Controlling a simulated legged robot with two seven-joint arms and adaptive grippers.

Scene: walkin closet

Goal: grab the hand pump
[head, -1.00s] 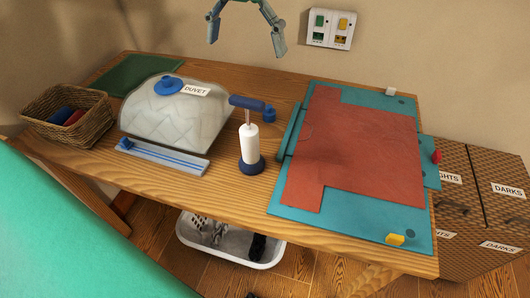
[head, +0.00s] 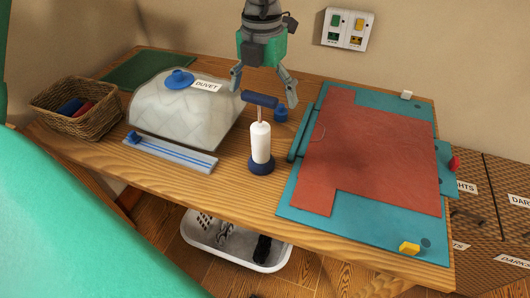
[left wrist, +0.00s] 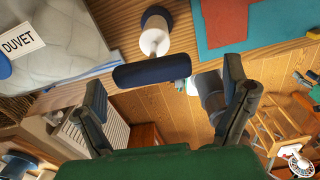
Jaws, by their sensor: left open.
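The hand pump (head: 260,143) stands upright on the wooden table, with a white body, a dark blue round base and a dark blue bar handle at the top. My left gripper (head: 264,86) is open and empty, pointing down, with its fingers either side of the handle in the head view. In the left wrist view the pump (left wrist: 154,42) is upper centre, and its handle lies across the gap between the open fingers (left wrist: 164,82). I cannot tell if a finger touches it. My right gripper is in neither view.
A bag labelled DUVET (head: 183,112) is left of the pump, with a blue-grey sealer strip (head: 170,154) before it. A teal board with a red sheet (head: 368,150) is close on the right. A wicker basket (head: 78,108) stands far left. A small blue cap (head: 281,114) is behind the pump.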

